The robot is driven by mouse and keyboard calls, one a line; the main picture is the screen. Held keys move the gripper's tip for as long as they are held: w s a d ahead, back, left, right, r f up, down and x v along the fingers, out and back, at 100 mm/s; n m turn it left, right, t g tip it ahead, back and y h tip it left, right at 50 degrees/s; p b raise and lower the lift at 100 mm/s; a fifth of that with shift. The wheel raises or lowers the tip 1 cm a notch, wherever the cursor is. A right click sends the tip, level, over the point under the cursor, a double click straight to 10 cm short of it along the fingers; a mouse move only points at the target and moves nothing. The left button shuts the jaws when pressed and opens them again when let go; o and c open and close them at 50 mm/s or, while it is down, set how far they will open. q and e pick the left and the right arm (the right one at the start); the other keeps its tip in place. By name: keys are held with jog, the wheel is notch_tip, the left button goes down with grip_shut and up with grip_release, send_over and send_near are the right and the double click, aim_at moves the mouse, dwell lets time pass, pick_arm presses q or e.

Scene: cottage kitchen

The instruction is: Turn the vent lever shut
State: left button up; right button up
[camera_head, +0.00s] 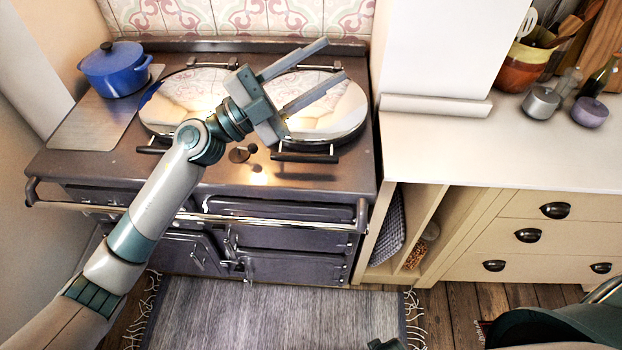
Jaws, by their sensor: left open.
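The dark range cooker (310,178) stands against the tiled wall, with two round shiny lids on its top. A small dark fitting with a round end (239,154) sits on the cooker top near the front, between the lids. It may be the vent lever, but I cannot tell how it is set. My left gripper (336,60) is open and empty above the right lid. Its two fingers point up and to the right, away from the small fitting, and its wrist hangs over the area between the lids. My right gripper's fingers do not show.
A blue lidded pot (115,68) stands on a metal plate at the cooker's back left. A chrome rail (260,222) runs along the cooker's front. A cream counter (500,150) with drawers stands to the right. A grey rug (275,315) covers the floor in front.

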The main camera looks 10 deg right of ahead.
pick_arm(q)
notch_tip(320, 180, down, 10)
jog(key=w+m+g+y, duration=0.2)
jog(key=m+g+y, duration=0.4)
jog(key=y, duration=0.4)
jog(key=w+a+n+t+y, duration=0.1)
jog(key=w+a+y, duration=0.4)
jog(key=a, duration=0.3)
jog(key=w+a+n+t+y, duration=0.1)
jog(key=w+a+t+y, duration=0.1)
jog(key=w+a+y, duration=0.3)
jog(key=a, duration=0.4)
jog(key=shift+f, duration=0.25)
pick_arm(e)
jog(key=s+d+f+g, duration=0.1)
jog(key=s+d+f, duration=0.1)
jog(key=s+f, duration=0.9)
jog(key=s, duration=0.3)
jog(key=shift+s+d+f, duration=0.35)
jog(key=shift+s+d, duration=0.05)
pick_arm(q)
jog(key=shift+f, duration=0.1)
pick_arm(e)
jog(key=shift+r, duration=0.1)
